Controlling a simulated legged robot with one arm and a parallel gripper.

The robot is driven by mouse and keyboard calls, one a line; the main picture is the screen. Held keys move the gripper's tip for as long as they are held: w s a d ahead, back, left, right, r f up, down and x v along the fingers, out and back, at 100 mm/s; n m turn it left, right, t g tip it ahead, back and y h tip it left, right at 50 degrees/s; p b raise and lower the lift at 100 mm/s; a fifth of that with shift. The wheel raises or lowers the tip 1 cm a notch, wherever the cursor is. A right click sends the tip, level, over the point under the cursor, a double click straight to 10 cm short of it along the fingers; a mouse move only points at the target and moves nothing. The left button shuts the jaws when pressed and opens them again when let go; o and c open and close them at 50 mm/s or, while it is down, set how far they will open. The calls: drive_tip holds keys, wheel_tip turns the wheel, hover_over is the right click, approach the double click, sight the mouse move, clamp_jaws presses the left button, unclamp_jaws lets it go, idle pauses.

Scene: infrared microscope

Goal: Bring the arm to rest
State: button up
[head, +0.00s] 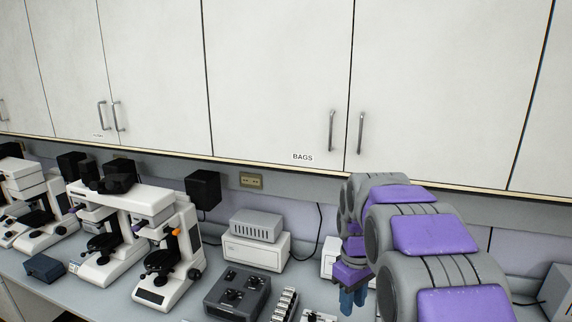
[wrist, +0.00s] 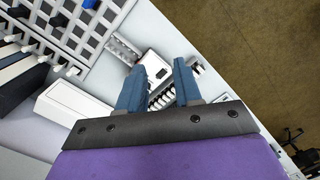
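My arm (head: 433,232), grey with purple panels, reaches out over the bench from the right in the head view. My gripper (head: 353,299) hangs at its end with blue fingers pointing down over the bench. In the wrist view my gripper (wrist: 161,67) shows two blue fingers with a clear gap between them. Nothing is held; a small white device (wrist: 154,64) and a striped block (wrist: 162,97) show beyond the gap. The gripper's height above the bench is hard to tell.
Microscopes (head: 170,262) line the bench (head: 120,300) at left. A dark control box (head: 237,293) and a white box (head: 255,250) stand left of my gripper. Wall cabinets (head: 280,80) hang above. The wrist view shows a white grid rack (wrist: 75,30) and open brown floor (wrist: 260,60).

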drive_tip(key=s+f+m, duration=0.1)
drive_tip(key=s+m, duration=0.2)
drive_tip(key=s, duration=1.4)
drive_tip(key=s+a+f+m, duration=0.1)
drive_tip(key=s+m, duration=0.3)
drive_tip(key=s, duration=1.3)
drive_tip(key=shift+f+g, duration=0.4)
drive_tip(key=shift+f, duration=0.2)
